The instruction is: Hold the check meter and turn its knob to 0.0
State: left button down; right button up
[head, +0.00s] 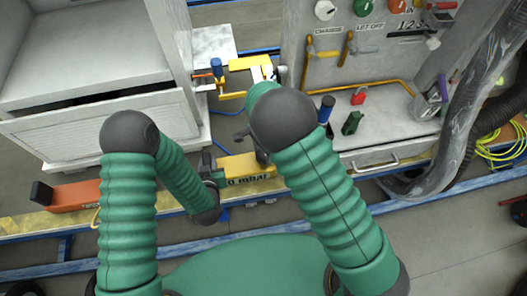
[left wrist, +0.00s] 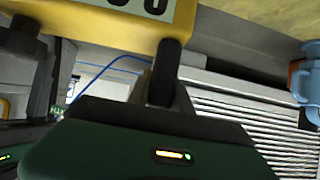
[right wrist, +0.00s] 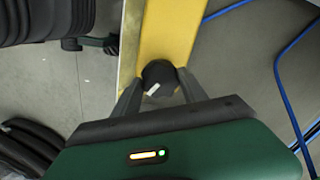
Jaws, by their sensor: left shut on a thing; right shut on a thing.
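The check meter (head: 249,168) is a yellow box with a "0 mbar" label, held in front of the bench in the head view. Its yellow body with part of a dark-digit label (left wrist: 100,18) crosses the top of the left wrist view. My left gripper (head: 214,172) is shut on the meter's left end. My right gripper (right wrist: 160,88) is shut on the black round knob (right wrist: 157,76), which has a white mark pointing to lower left. The right forearm largely hides this gripper and the knob in the head view. The full reading is not legible.
A grey panel (head: 350,70) with knobs and yellow valve levers stands behind. A red padlock (head: 359,96) and a green block (head: 352,123) sit on the bench shelf. A thick grey hose (head: 466,110) hangs at right. An orange tool (head: 75,196) lies at left.

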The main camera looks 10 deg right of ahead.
aim_at(263, 154)
jog(key=o, duration=1.4)
jog(key=shift+c, duration=0.2)
jog(key=shift+r, duration=0.15)
pick_arm(q)
jog(key=c, duration=1.1)
grip_release()
pick_arm(e)
notch_tip(263, 154, up, 12)
jog(key=shift+f, duration=0.2)
